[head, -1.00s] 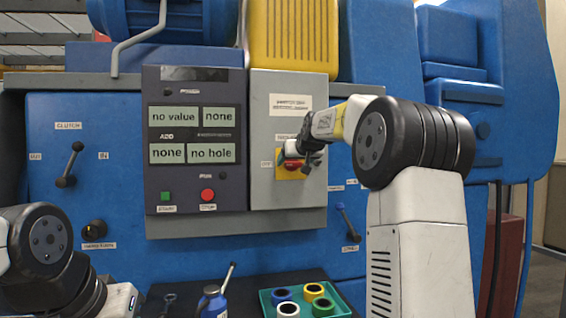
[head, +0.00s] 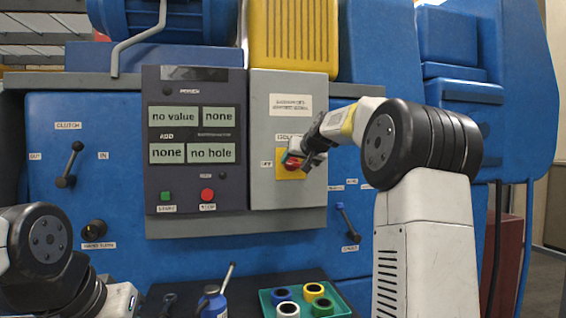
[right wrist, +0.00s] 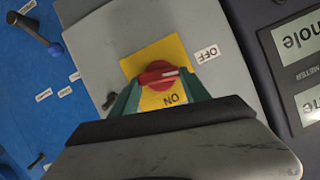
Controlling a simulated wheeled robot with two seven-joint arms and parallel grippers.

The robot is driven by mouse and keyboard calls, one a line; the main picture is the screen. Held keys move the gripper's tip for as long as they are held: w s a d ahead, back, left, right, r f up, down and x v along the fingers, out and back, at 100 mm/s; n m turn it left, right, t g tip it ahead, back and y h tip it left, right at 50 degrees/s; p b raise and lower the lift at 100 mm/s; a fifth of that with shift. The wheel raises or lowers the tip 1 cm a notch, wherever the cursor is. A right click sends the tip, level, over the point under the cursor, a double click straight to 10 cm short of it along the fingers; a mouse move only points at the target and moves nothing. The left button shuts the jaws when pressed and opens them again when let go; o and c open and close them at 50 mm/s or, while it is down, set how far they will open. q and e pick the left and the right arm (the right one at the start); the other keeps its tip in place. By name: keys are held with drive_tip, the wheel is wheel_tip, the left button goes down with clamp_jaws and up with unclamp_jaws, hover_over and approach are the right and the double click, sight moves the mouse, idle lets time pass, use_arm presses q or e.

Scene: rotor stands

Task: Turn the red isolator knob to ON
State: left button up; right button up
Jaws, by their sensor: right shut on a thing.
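The red isolator knob (head: 293,164) sits on a yellow plate (head: 281,172) on the grey box, with an OFF label (head: 266,164) to its left. In the right wrist view the red knob (right wrist: 158,75) shows between the green fingertips of my right gripper (right wrist: 160,88), which is shut on it. The knob's white line runs roughly across, its right end tipped slightly up toward the OFF label (right wrist: 207,53). The ON mark (right wrist: 171,98) is below the knob in that view. In the head view my right gripper (head: 306,158) partly covers knob and plate. My left gripper's fingers are out of view.
A dark panel (head: 195,187) with displays and green and red buttons is left of the grey box (head: 290,200). A lever with a blue handle (head: 347,220) is below right. A green tray (head: 330,301) with several coloured rings stands below.

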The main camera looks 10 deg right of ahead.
drive_tip(key=m+y, duration=0.1)
drive_tip(key=m, duration=0.1)
drive_tip(key=shift+d+f+m+y, duration=0.1)
drive_tip(key=shift+d+m+y, duration=0.2)
drive_tip(key=shift+d+y, duration=0.1)
drive_tip(key=m+y, duration=0.1)
drive_tip(key=m, duration=0.1)
drive_tip(key=m+t+y, duration=0.1)
drive_tip(key=m, duration=0.1)
drive_tip(key=m+y, duration=0.1)
drive_tip(key=m, duration=0.1)
drive_tip(key=shift+d+f+t, duration=0.15)
drive_tip(key=shift+f+t, duration=0.25)
drive_tip(key=shift+f+m+t+y, duration=0.2)
drive_tip(key=shift+m+t+y, duration=0.35)
drive_tip(key=shift+m, duration=0.95)
drive_tip(key=o, duration=1.4)
drive_tip(key=shift+s, duration=0.1)
drive_tip(key=v, duration=0.7)
drive_tip(key=shift+s+d, duration=0.2)
drive_tip(key=shift+s, duration=0.05)
drive_tip(key=shift+a, duration=0.1)
